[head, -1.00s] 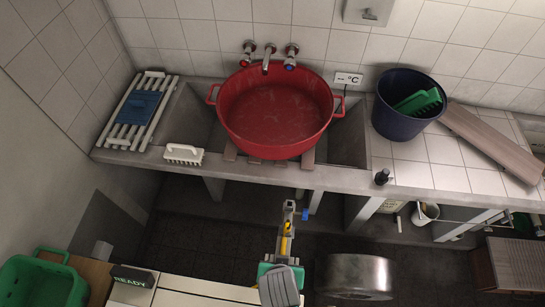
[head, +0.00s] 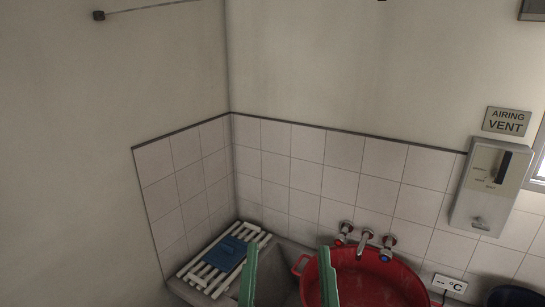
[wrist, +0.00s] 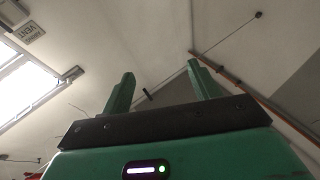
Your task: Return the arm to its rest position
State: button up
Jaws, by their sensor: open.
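My gripper (head: 288,275) shows at the bottom of the head view as two green fingers set wide apart, pointing up, with nothing between them. In the wrist view the two green fingers of my gripper (wrist: 160,85) are also apart and empty, against the ceiling and upper walls. The rest of my arm is below the head view's lower edge. In the head view the fingers overlap the tub area in the picture; I see no contact with anything.
A red basin (head: 375,285) sits in the washtub under the taps (head: 367,238). A white slatted rack (head: 205,272) with a blue cloth-like piece (head: 226,253) lies left. A wall dispenser (head: 490,185) and a dark blue bucket (head: 512,297) are at right. The upper space is clear.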

jog(key=s+a+r+t+p, duration=0.1)
jog(key=s+r+p, duration=0.2)
jog(key=r+p, duration=0.6)
jog(key=s+a+r+n+t+y+p, duration=0.1)
jog(key=r+p, duration=0.8)
jog(key=r, duration=1)
jog(key=shift+s+t+p, duration=0.35)
jog(key=shift+s+t, duration=0.25)
jog(key=shift+s, duration=0.45)
jog(key=shift+r, duration=0.1)
